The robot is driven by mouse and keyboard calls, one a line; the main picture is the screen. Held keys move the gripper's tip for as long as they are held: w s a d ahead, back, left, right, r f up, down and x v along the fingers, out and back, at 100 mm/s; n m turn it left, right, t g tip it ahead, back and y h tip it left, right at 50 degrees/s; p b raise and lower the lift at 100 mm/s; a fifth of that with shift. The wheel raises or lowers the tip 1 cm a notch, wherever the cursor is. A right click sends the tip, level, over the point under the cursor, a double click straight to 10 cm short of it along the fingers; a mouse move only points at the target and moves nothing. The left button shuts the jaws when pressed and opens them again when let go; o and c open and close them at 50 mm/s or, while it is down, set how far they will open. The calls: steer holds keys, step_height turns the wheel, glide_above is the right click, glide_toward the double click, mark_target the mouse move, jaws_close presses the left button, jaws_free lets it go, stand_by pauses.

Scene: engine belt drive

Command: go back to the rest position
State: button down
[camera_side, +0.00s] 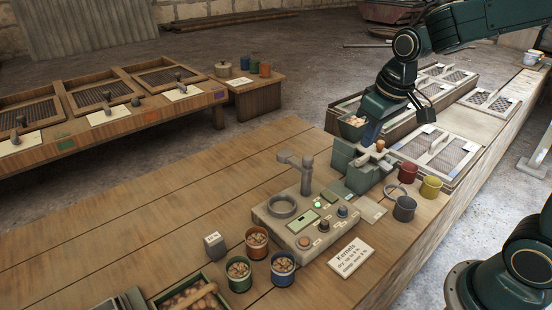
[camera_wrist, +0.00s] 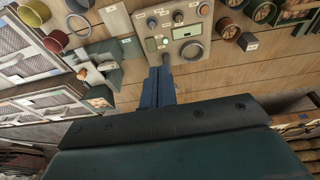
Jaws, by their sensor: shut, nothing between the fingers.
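My gripper (camera_side: 370,138) points down over the right part of the wooden bench (camera_side: 180,220), just above or behind a green block-like fixture (camera_side: 352,165); I cannot tell whether it touches it. Its blue fingers are together and empty, and they show in the wrist view (camera_wrist: 159,76) too. A grey control box (camera_side: 303,222) with a green light, knobs and a ring stands left of the gripper in the side view. In the wrist view the box (camera_wrist: 178,30) lies beyond the fingertips.
Red, yellow and dark cups (camera_side: 407,172) stand right of the fixture. Framed mesh trays (camera_side: 440,158) lie to the right. The bench's left part is bare.

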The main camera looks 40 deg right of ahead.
steer(key=s+a+r+t, duration=0.1)
steer(key=s+r, duration=0.1)
steer(key=s, duration=0.6)
steer(key=s+a+r+t, duration=0.2)
steer(key=s+r, duration=0.1)
steer(key=s, duration=0.5)
steer(key=shift+r, duration=0.2)
